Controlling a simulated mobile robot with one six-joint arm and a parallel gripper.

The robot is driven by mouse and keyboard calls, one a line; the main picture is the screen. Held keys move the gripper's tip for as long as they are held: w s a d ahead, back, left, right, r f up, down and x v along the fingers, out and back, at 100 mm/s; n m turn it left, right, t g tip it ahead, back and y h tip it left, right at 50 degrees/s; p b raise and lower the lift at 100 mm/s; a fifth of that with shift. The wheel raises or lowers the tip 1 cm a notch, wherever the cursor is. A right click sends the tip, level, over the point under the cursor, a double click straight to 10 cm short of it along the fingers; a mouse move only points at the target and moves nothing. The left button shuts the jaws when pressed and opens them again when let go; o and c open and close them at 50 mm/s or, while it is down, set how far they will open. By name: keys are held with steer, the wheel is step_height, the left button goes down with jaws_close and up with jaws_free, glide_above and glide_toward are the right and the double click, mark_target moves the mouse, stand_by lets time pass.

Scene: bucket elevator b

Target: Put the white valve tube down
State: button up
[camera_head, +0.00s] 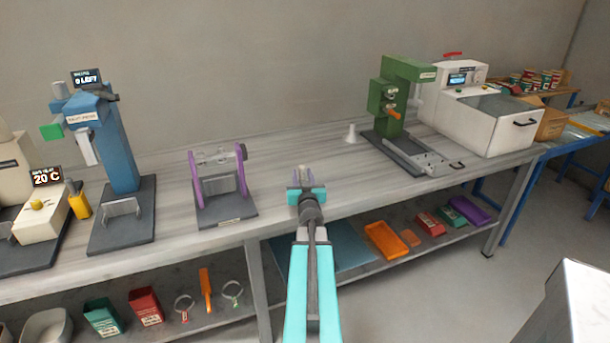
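My gripper (306,177) is near the middle of the view, over the front part of the grey bench. It points away from the camera. Its teal fingertips are small here, and a small pale patch shows between them. I cannot tell whether that patch is a held white tube or the bench top behind. A small white cone-shaped piece (352,134) stands upright on the bench, left of the green press and apart from my gripper. No other loose white tube is clearly visible, so I cannot tell which thing is the white valve tube.
A purple-framed stand (242,170) is left of my gripper, with a blue machine (118,150) beyond it. A green press (408,72) and a white machine (478,120) are on the right. The bench (290,150) is clear around my gripper.

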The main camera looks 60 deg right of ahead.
mark_target(302, 175)
steer(key=shift+r, duration=0.15)
steer(key=shift+v, duration=2.95)
steer(key=shift+s+a+r, duration=0.1)
steer(key=shift+a+r, duration=0.05)
steer(key=shift+s+a+p, duration=0.1)
steer(key=shift+a+p, duration=0.05)
steer(key=shift+p, duration=0.65)
steer(key=shift+p, duration=0.3)
steer(key=shift+s+a+p, duration=0.3)
steer(key=shift+a+p, duration=0.1)
steer(key=shift+p, duration=0.8)
steer(key=p+v, duration=0.3)
steer(key=p, duration=0.3)
steer(key=shift+s+a+p, duration=0.2)
steer(key=shift+s+p, duration=0.05)
steer(key=shift+p, duration=0.55)
steer(key=shift+s+a+f, duration=0.1)
steer(key=shift+f, duration=0.2)
